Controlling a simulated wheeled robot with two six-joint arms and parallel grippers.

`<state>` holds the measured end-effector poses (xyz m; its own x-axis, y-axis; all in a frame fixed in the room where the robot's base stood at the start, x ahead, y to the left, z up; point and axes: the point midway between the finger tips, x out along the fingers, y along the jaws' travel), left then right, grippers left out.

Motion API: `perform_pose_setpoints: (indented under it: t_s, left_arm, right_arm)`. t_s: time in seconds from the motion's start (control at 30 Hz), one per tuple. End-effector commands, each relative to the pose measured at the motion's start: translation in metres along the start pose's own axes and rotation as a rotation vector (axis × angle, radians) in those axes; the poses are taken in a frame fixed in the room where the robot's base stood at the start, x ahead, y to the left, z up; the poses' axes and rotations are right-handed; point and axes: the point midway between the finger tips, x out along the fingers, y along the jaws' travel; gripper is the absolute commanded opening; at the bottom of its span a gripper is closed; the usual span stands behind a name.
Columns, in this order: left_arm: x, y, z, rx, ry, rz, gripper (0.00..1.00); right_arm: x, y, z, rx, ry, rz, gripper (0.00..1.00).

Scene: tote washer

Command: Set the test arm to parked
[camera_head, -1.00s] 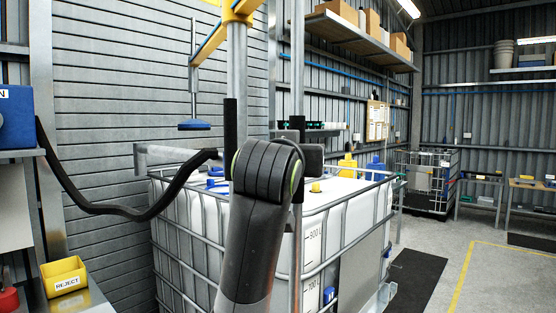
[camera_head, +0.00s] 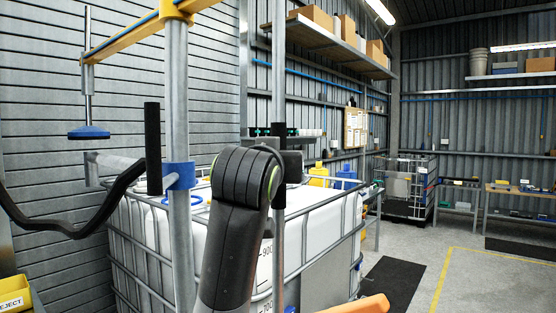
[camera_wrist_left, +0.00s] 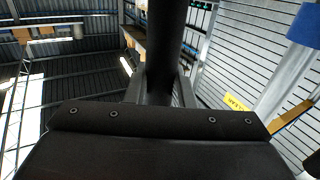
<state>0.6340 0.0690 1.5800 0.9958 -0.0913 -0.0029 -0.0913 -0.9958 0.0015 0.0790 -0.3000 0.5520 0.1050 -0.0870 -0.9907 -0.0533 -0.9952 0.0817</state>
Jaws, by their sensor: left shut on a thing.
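The test arm is a yellow beam (camera_head: 130,40) on top of a grey post (camera_head: 178,110) with a blue collar (camera_head: 180,175). A blue round pad (camera_head: 88,132) hangs from its far left end, apart from the white tank (camera_head: 310,230). A thin vertical rod (camera_head: 279,60) with a black sleeve (camera_head: 279,198) stands right of the post. My left gripper (camera_wrist_left: 165,92) is shut on a black round bar (camera_wrist_left: 166,40), seemingly that sleeve; in the head view my own dark arm hides most of the grip. The right gripper is not in view.
A black upright bar (camera_head: 153,150) stands beside the collar. A black hose (camera_head: 60,228) sags at left. A yellow reject bin (camera_head: 14,295) is at lower left. A yellow sign (camera_wrist_left: 237,103) reads CLEAR. The floor at right is open beyond a black mat (camera_head: 395,280).

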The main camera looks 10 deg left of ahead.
Motion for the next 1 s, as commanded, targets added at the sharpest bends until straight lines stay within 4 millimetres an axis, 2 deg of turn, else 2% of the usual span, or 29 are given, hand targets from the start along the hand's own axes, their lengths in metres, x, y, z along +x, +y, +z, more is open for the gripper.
perform_pose_setpoints:
  t_s: [0.17, 0.2, 0.33, 0.6, 0.73, 0.87, 1.0]
  left_arm:
    - [0.000, 0.000, -0.005, 0.001, 0.013, -0.001, 0.00]
    - [0.000, 0.000, -0.005, 0.001, 0.014, -0.001, 0.24]
    - [0.000, 0.000, -0.005, 0.001, 0.013, -0.001, 0.41]
    - [-0.001, 0.000, -0.004, 0.000, 0.010, -0.001, 0.41]
    - [-0.008, 0.000, -0.003, 0.000, 0.013, 0.000, 0.41]
    - [-0.028, 0.000, 0.000, 0.000, 0.015, 0.000, 0.41]
    - [-0.059, 0.001, 0.001, -0.001, 0.016, 0.001, 0.41]
  right_arm:
    - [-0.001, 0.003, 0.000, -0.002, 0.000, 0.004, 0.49]
    - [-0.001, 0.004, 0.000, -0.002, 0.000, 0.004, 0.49]
    - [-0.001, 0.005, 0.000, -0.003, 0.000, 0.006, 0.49]
    - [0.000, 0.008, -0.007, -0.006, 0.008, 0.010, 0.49]
    - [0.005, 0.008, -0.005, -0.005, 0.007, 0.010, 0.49]
    - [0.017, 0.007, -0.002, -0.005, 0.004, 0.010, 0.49]
    - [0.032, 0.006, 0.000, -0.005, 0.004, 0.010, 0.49]
